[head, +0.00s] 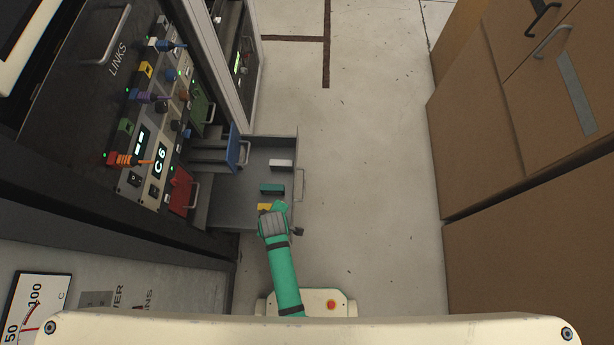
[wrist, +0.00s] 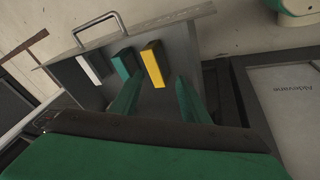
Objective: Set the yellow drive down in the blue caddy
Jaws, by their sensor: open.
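The yellow drive (head: 263,206) stands in a pulled-out grey drawer, partly hidden by my gripper in the head view. In the wrist view the yellow drive (wrist: 154,64) shows just ahead of the fingertips, roughly between them. My gripper (wrist: 157,88) is open and empty; in the head view my gripper (head: 272,208) is over the near end of the drawer. The blue caddy (head: 237,147) appears to be the blue-fronted tray with a handle, pulled out of the rack behind the drawer. Its inside is hard to make out.
The drawer (head: 239,209) also holds a teal drive (head: 271,188) and a white drive (head: 280,163). A red-fronted caddy (head: 181,192) and a green-fronted caddy (head: 200,103) sit at the rack. Brown cabinets (head: 530,150) stand right; the floor between is clear.

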